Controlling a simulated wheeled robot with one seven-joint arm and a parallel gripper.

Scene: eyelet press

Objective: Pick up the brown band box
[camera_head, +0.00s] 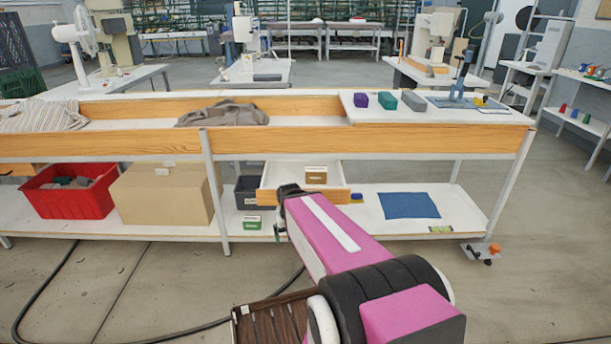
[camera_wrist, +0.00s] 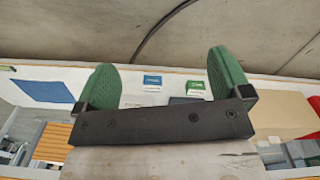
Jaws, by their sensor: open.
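The brown band box (camera_head: 316,175) is a small brown box with a pale label band. In the head view it sits inside the open white drawer (camera_head: 268,180) with a wooden front, under the long bench. My gripper (camera_head: 280,222) is in front of the drawer's left part, below and left of the box. In the wrist view my gripper (camera_wrist: 164,75) has its two green fingers wide apart with nothing held between them. I cannot make out the brown band box in the wrist view.
A green box (camera_head: 252,223) lies on the lower shelf left of my gripper, by a dark bin (camera_head: 249,192). A blue-and-yellow item (camera_head: 357,198) and a blue mat (camera_head: 409,205) lie right. A cardboard box (camera_head: 165,194) and red crate (camera_head: 68,191) stand left.

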